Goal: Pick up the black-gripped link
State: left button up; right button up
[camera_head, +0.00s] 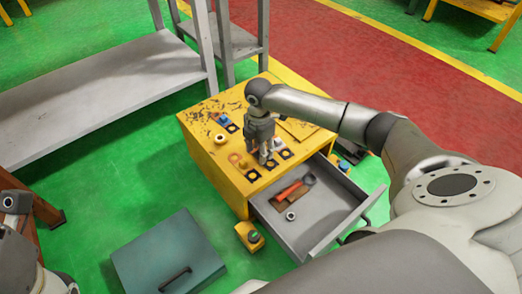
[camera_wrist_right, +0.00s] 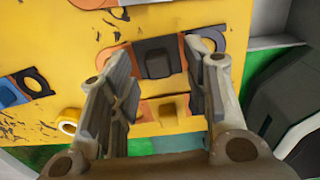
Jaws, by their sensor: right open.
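The black-gripped link is a dark flat plate with a raised black block (camera_wrist_right: 157,62), lying on the yellow cabinet top in the right wrist view. It shows between the two fingers of my right gripper (camera_wrist_right: 158,95), which is open with nothing held. In the head view my right gripper (camera_head: 263,157) points down over the links on the cabinet and hides part of them, so I cannot pick out the black grip there. Whether the fingers touch the link is unclear. Only parts of my left arm show at the left edge.
Links with blue (camera_wrist_right: 12,92) and orange (camera_wrist_right: 207,40) grips lie close around on the yellow cabinet (camera_head: 215,165). A white ring (camera_wrist_right: 68,124) is nearby. The open drawer (camera_head: 325,222) juts out in front, holding a red-handled tool (camera_head: 288,191). A teal case (camera_head: 165,255) lies on the floor.

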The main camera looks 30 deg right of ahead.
jog(key=shift+c, duration=0.3)
grip_shut()
jog(key=shift+r, duration=0.1)
